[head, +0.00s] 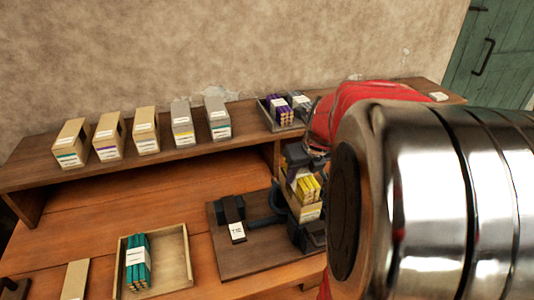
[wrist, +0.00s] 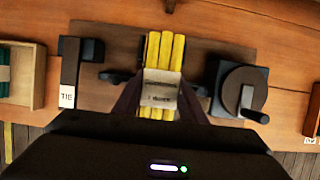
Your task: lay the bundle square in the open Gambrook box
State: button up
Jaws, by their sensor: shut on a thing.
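A bundle of yellow sticks (wrist: 165,48) with a pale printed band is between the fingers of my gripper (wrist: 160,98) in the wrist view. My gripper is shut on it. In the head view the yellow sticks (head: 308,188) show beside the dark press, just left of my arm, with a tan part and white label below them. My arm hides much of my gripper there. Several upright boxes with pale labels (head: 146,131) stand on the shelf. Their names are too small to read, so I cannot tell which is Gambrook.
The press board (head: 255,258) carries a block marked TIE (head: 237,231); a handwheel (wrist: 243,90) shows at right in the wrist view. A tray (head: 177,268) holds a teal bundle (head: 138,262). Purple bundles (head: 280,109) sit in a shelf tray.

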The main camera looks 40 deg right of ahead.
jog(key=shift+f, duration=0.7)
jog(key=o, duration=1.3)
jog(key=shift+r, duration=0.45)
jog(key=v, duration=1.2)
jog(key=shift+r, duration=0.15)
